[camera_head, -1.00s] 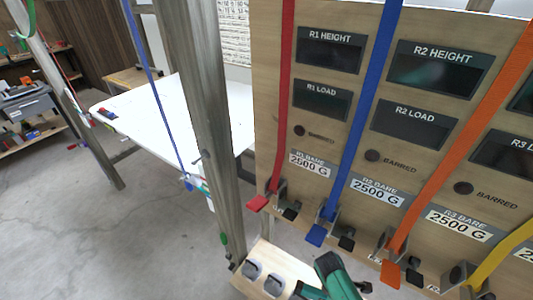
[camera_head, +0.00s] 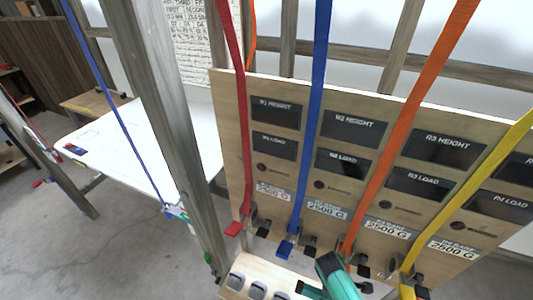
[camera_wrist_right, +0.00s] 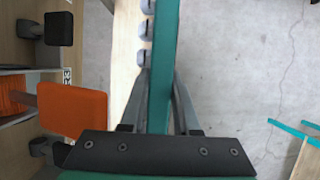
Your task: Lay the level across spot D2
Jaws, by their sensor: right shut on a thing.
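My right gripper (camera_wrist_right: 158,100) is shut on a long teal bar (camera_wrist_right: 163,50), which looks like the level. In the right wrist view the bar runs between the two grey fingers and out of the top of the picture. In the head view a teal strip (camera_head: 312,290) shows at the bottom edge beside my green and black right wrist (camera_head: 340,278), in front of the strap panel. Most of the bar is cut off there. A white table (camera_head: 140,150) stands at the left behind a wooden post. I cannot make out a spot marked D2. My left gripper is not in view.
A wooden panel (camera_head: 232,140) carries dark displays. Red, blue (camera_head: 318,90), orange and yellow straps hang in front of it, ending in buckles and tabs. A ledge (camera_head: 240,268) with grey knobs (camera_head: 258,290) lies below. An orange tab (camera_wrist_right: 72,110) is close left of my right gripper.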

